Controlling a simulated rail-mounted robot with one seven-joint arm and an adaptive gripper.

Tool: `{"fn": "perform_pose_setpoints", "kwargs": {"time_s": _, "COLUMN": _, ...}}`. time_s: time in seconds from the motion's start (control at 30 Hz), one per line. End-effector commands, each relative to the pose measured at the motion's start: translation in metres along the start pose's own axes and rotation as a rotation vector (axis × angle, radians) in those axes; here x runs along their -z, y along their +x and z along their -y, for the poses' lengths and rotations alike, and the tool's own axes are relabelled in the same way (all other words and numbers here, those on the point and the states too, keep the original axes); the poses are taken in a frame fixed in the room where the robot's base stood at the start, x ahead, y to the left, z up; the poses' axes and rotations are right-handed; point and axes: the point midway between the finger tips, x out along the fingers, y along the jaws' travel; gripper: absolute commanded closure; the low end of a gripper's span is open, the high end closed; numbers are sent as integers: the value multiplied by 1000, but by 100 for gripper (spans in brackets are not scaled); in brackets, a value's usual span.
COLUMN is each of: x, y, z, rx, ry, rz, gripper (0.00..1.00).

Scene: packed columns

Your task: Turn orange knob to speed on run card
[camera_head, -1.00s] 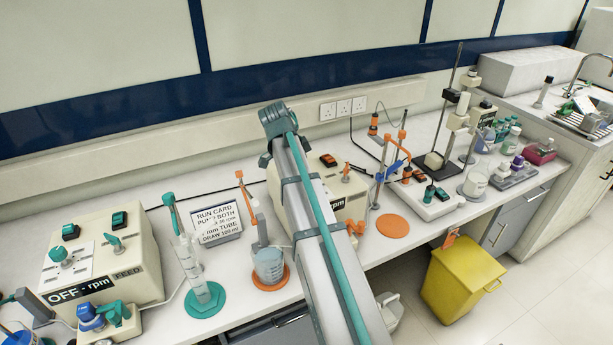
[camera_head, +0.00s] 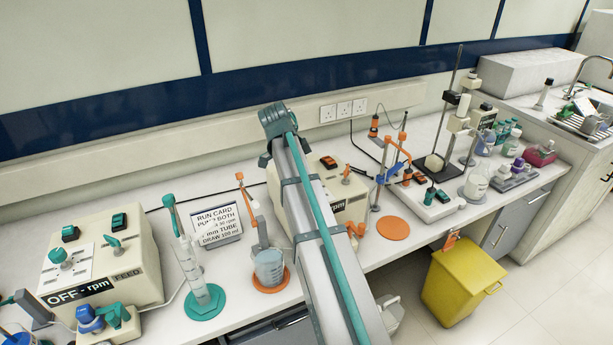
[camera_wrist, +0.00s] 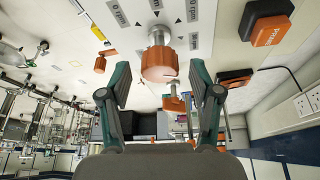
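The orange knob (camera_wrist: 159,63) shows in the wrist view on a pale panel with printed rpm marks. My gripper (camera_wrist: 160,80) is open, with one finger on each side of the knob; I cannot tell whether either touches it. In the head view my arm hides the knob and most of the cream pump box (camera_head: 318,172), whose readout ends in "rpm". The run card (camera_head: 216,227) stands on the bench left of my arm. It reads "PUMP BOTH" and "DRAW 100 ml"; its speed line is too small to read surely.
A second cream box (camera_head: 125,262) with teal controls stands at the left, its readout "OFF- rpm". A cylinder (camera_head: 192,268) and a beaker (camera_head: 269,266) stand near the bench front. An orange rocker switch (camera_wrist: 271,29) is right of the knob. A yellow bin (camera_head: 460,282) stands on the floor.

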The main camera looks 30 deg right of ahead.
Motion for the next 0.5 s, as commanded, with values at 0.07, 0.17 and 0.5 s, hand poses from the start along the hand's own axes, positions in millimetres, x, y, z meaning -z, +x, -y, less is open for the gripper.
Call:
{"fn": "perform_pose_setpoints", "kwargs": {"time_s": 0.07, "x": 0, "y": 0, "z": 0, "rx": 0, "ry": 0, "rz": 0, "gripper": 37}}
{"fn": "perform_pose_setpoints", "kwargs": {"time_s": 0.17, "x": 0, "y": -1, "z": 0, "rx": 0, "ry": 0, "rz": 0, "gripper": 37}}
{"fn": "perform_pose_setpoints", "kwargs": {"time_s": 0.5, "x": 0, "y": -40, "z": 2, "rx": 3, "ry": -1, "rz": 0, "gripper": 37}}
